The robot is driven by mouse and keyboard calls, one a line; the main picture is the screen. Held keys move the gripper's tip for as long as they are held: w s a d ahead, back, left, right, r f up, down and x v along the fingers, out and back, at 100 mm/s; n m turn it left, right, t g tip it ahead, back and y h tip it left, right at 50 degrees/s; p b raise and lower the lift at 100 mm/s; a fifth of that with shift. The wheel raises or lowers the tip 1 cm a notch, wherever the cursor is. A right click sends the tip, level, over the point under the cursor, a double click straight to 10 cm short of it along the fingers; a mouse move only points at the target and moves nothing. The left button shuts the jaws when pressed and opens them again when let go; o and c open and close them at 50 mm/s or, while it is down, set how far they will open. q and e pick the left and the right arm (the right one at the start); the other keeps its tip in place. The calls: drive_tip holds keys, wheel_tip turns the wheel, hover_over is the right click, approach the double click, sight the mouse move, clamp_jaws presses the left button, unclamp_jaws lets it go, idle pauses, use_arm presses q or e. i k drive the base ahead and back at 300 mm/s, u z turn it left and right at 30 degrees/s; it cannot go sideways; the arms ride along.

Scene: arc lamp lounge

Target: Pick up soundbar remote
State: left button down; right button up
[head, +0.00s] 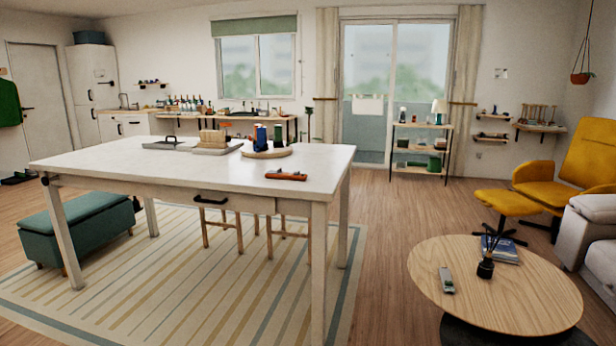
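A small grey remote-like object (447,280) with a greenish patch lies on the round wooden coffee table (530,305) at the lower right. It lies flat on the left part of the top, apart from the other items there. It looks like the soundbar remote, but it is too small to read any marking. Neither of my grippers is in the head view.
A dark reed diffuser (486,268) and a stack of books (501,248) stand on the coffee table. A large white table (110,160) fills the left and middle. A yellow footstool (507,203) and armchair (568,170) stand behind the coffee table. Wooden floor (385,240) lies open between the tables.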

sight(300, 177)
drive_tip(key=z, duration=5.25)
drive_tip(key=k, duration=1.3)
drive_tip(key=u, duration=0.3)
drive_tip(key=i, duration=0.8)
drive_tip(key=z, duration=0.3)
